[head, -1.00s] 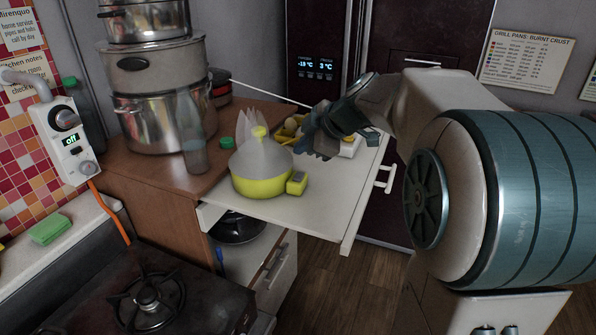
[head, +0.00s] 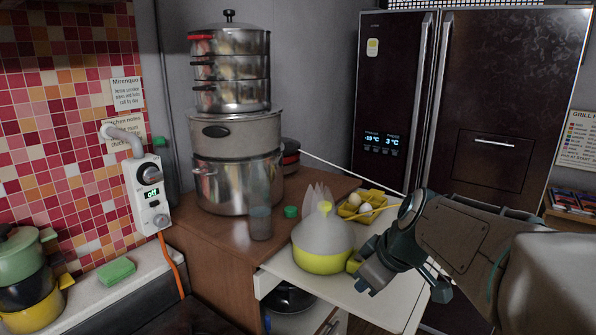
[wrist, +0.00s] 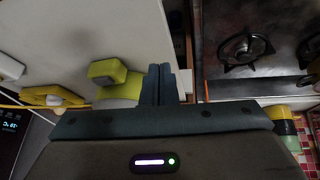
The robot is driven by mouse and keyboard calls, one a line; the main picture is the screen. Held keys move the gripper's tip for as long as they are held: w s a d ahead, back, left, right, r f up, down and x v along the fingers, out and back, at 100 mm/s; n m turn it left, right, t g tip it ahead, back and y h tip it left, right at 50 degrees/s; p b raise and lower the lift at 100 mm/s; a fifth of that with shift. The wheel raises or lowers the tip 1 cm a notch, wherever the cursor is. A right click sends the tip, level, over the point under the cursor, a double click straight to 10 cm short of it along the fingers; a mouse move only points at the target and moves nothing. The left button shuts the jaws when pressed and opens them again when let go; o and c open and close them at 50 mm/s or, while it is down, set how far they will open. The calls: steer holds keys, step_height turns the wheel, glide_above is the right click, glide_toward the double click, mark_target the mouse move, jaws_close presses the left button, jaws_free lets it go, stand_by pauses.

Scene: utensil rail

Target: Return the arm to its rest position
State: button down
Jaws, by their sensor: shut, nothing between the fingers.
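My gripper (head: 366,276) is at the end of my arm, which reaches in from the right of the head view. It is in front of the fridge and over the right part of the white pull-out board (head: 385,305). In the wrist view its two fingers (wrist: 160,70) are together with nothing between them. A grey and yellow pot-like thing (head: 322,246) stands on the board, just left of the gripper. Its yellow part (wrist: 118,80) shows close beside the fingers in the wrist view. I cannot tell whether they touch.
A yellow tray (head: 365,206) with eggs lies behind the gripper. A clear bottle (head: 260,222) and tall stacked pots (head: 235,130) stand on the wooden counter. The dark fridge (head: 480,110) is behind. A stove (wrist: 245,50) shows in the wrist view.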

steer(key=s+d+f+m+g+h, duration=0.1)
steer(key=s+f+m, duration=0.2)
steer(key=s, duration=0.4)
steer(key=s+f+m+h, duration=0.2)
steer(key=s+f+m, duration=0.2)
steer(key=s, duration=0.3)
steer(key=shift+s+d+m+g, duration=0.15)
steer(key=shift+d+m+g, duration=0.25)
steer(key=shift+m, duration=0.5)
